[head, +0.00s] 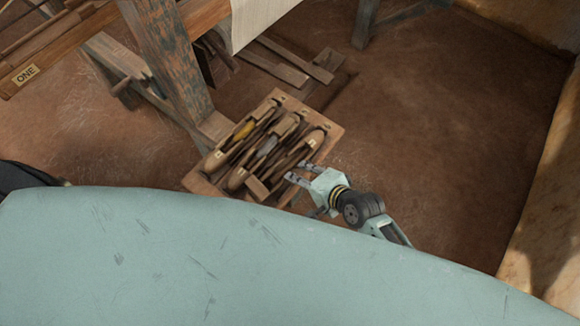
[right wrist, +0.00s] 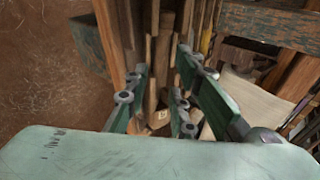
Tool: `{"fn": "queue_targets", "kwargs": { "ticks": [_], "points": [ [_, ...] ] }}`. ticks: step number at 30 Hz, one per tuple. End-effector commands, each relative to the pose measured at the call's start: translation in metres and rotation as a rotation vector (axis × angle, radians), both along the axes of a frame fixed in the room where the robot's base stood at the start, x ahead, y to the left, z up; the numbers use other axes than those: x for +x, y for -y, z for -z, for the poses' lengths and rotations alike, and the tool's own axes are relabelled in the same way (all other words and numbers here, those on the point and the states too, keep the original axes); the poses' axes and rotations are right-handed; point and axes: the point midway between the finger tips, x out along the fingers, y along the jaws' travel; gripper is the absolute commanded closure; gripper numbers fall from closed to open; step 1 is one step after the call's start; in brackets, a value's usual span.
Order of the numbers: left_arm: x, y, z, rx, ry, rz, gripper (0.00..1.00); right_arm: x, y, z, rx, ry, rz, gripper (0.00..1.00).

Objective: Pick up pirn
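A wooden tray (head: 334,130) on the earth floor holds several boat-shaped wooden shuttles. One shuttle (head: 216,160) carries a yellow-wound piece, seemingly a pirn (head: 243,131); the middle shuttle (head: 237,178) carries a grey-wound one (head: 266,148). The shuttle nearest my gripper (head: 312,143) shows no clear winding. My right gripper (head: 297,171) is at the tray's right edge, its fingers apart and nothing seen between them. In the right wrist view its open fingers (right wrist: 163,88) point over the tray's contents; a yellow strip (right wrist: 206,40) shows beyond them. My left gripper is not seen.
A worn blue-painted loom post (head: 170,60) stands just behind the tray's left side. Loose boards (head: 290,62) lie behind the tray, with white cloth (head: 258,18) hanging above. Bare floor (head: 430,130) is clear to the right, up to the pit wall (head: 545,215).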

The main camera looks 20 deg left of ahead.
Motion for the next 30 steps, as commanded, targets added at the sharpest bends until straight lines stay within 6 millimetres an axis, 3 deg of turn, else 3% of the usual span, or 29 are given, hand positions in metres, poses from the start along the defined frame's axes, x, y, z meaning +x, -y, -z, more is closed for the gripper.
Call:
{"fn": "queue_targets", "kwargs": {
  "ticks": [3, 11, 20, 30],
  "points": [
    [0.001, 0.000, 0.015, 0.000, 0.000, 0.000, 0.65, 0.005, -0.008, 0.012, 0.000, 0.000, 0.000, 0.77],
    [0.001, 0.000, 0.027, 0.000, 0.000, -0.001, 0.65, 0.011, -0.017, 0.021, -0.001, 0.002, 0.000, 0.77],
    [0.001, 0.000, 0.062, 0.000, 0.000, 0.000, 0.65, 0.025, -0.040, 0.045, -0.003, 0.003, 0.000, 0.77],
    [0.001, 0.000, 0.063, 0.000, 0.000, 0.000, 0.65, 0.027, -0.045, 0.045, -0.005, 0.000, 0.000, 0.77]
  ]
}}
